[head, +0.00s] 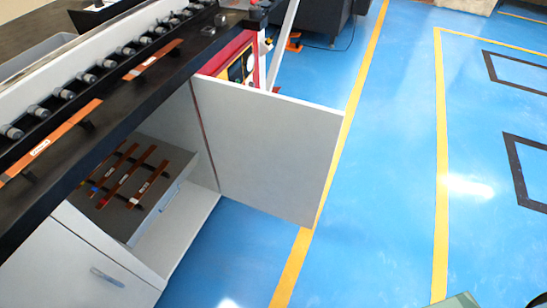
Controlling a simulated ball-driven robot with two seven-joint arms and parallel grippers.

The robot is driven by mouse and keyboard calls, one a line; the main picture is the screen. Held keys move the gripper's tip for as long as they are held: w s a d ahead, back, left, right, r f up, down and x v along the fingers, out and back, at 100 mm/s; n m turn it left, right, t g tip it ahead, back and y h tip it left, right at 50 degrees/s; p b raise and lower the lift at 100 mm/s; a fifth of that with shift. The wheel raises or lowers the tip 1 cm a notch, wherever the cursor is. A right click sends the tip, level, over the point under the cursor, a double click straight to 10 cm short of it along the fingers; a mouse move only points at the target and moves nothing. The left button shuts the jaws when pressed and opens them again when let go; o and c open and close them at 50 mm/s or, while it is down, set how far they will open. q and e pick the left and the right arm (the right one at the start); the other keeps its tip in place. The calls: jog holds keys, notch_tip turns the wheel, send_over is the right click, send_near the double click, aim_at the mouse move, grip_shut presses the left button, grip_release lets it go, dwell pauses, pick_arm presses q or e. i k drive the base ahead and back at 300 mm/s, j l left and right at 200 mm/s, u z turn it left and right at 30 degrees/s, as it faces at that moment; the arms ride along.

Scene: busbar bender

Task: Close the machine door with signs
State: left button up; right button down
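A plain light grey door (268,150) stands open under the machine's worktop, swung out over the blue floor. Its hinge side is at the left, against the cabinet's frame. No signs show on the face that I see. The cabinet (190,228) behind it is open, and inside a grey drawer or shelf unit (150,215) bears several copper bars with small labels. A second front panel with a metal handle (107,277) is at the lower left and looks shut. Neither of my grippers can be made out in the view.
The dark worktop edge (130,110) with copper bars and rollers overhangs the cabinet. A red panel (230,55) stands behind the door's upper edge. The blue floor (390,150) right of the door is clear, with flat yellow lines. A greenish-grey piece shows at the bottom right edge.

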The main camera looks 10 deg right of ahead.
aim_at(272, 153)
jog(key=i+l, duration=0.2)
jog(key=l, duration=0.15)
jog(key=i+l, duration=0.2)
jog(key=l, duration=0.2)
jog(key=i+l, duration=0.2)
jog(key=l, duration=0.15)
jog(key=i+l, duration=0.15)
jog(key=l, duration=0.25)
jog(key=i+l, duration=0.2)
jog(key=l, duration=0.15)
jog(key=i+l, duration=0.2)
jog(key=l, duration=0.2)
jog(key=i+l, duration=0.2)
jog(key=l, duration=0.15)
jog(key=i+l+u, duration=0.1)
jog(key=l+u, duration=0.15)
jog(key=u, duration=0.15)
jog(key=i+l+u, duration=0.1)
jog(key=l+u, duration=0.15)
jog(key=u, duration=0.15)
jog(key=l+u, duration=0.55)
jog(key=u, duration=0.95)
